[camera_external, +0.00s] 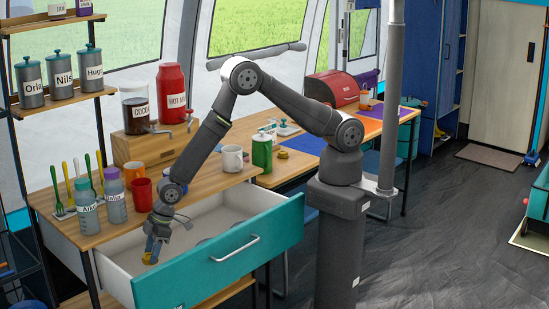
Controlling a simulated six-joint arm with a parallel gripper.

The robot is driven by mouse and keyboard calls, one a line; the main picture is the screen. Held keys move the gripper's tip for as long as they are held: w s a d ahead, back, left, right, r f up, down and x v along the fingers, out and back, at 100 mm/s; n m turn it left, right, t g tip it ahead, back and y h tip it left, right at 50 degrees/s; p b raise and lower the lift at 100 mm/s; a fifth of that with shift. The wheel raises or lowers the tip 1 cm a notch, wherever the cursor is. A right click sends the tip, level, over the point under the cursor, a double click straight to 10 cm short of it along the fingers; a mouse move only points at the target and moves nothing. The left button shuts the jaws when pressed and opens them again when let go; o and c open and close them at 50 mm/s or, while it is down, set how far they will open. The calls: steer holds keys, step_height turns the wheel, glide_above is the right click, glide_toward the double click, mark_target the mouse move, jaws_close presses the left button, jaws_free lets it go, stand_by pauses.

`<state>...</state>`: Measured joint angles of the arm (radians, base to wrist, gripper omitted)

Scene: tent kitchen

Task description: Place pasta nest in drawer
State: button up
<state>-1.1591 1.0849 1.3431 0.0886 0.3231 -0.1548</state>
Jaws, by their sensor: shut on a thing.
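My gripper (156,246) is inside the open drawer (204,268), pointing down near its left end. It is shut on a small yellow thing, which looks like the pasta nest (150,258). The pasta nest is low, near the drawer's floor; I cannot tell whether it touches the floor. The drawer has a white inside and a teal front with a pale handle, and is pulled out from under the wooden counter.
On the counter above the drawer stand an orange mug (134,172), a red cup (141,194), labelled bottles (115,195), a white mug (232,158) and a green canister (262,150). The drawer's teal front rises as a wall before my gripper. The drawer's right part has bare floor.

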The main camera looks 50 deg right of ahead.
steer(key=shift+f, duration=1.95)
steer(key=shift+f, duration=0.1)
steer(key=shift+f, duration=0.5)
steer(key=o, duration=0.9)
steer(key=shift+o, duration=0.2)
steer(key=shift+r, duration=0.55)
steer(key=v, duration=1.2)
